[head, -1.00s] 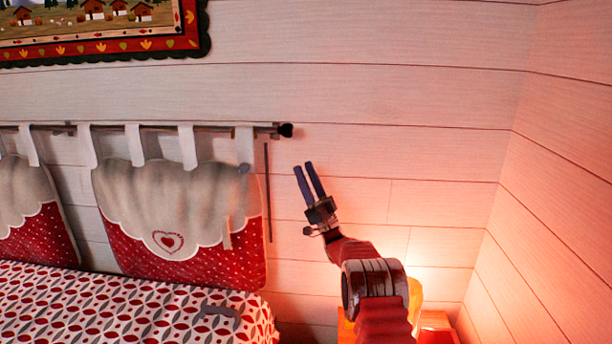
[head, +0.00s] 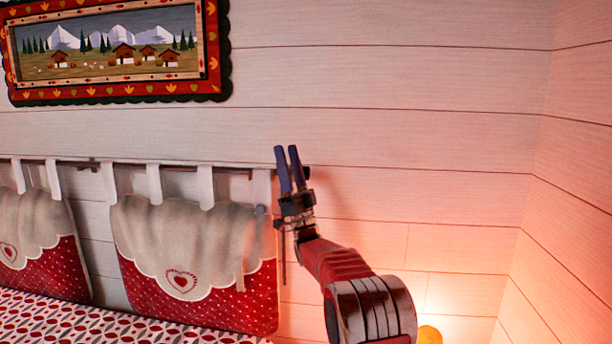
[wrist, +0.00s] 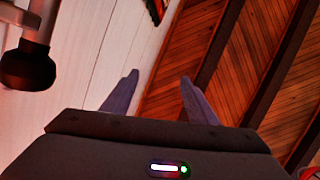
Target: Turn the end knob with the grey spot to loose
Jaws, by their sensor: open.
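A dark round end knob (head: 306,172) sits at the right end of the curtain rod (head: 230,169) on the white plank wall. In the head view my gripper (head: 286,150) overlaps the rod end and partly hides the knob. Its two blue-grey fingers point up and are apart, with nothing between them. In the wrist view the dark knob (wrist: 27,65) is at the upper left, outside the open fingers of my gripper (wrist: 159,76) and not touching them. I cannot make out a grey spot on it.
Cushions (head: 195,235) with red dotted lower parts hang from the rod by white tabs. A framed chalet picture (head: 120,55) hangs above. A patterned bed (head: 60,322) lies below, and a glowing lamp (head: 429,335) stands lower right. The wall right of the rod is bare.

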